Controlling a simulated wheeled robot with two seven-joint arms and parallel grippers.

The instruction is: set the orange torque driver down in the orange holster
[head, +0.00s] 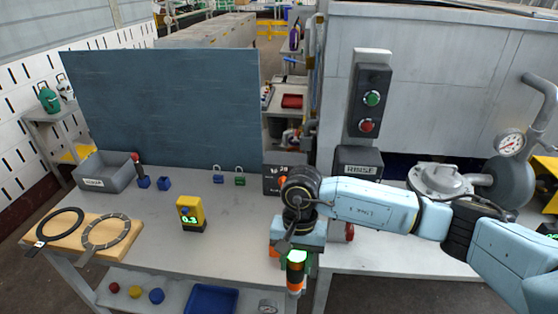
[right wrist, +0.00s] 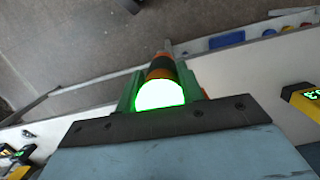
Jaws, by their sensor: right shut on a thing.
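My right gripper (head: 296,266) is shut on the orange torque driver (head: 294,282) near the front edge of the workbench. The driver points down, its bright green lit end upward. In the right wrist view the driver (right wrist: 161,70) sits between the fingers of the right gripper (right wrist: 160,84), showing the green end, a black band and orange beyond. Floor shows past it in that view. I cannot make out the orange holster; a small orange patch (head: 283,181) beside my right wrist is too covered to identify. My left gripper is out of view.
A yellow device (head: 190,214) stands on the grey workbench (head: 150,240). Bench room is clear left of my right gripper.

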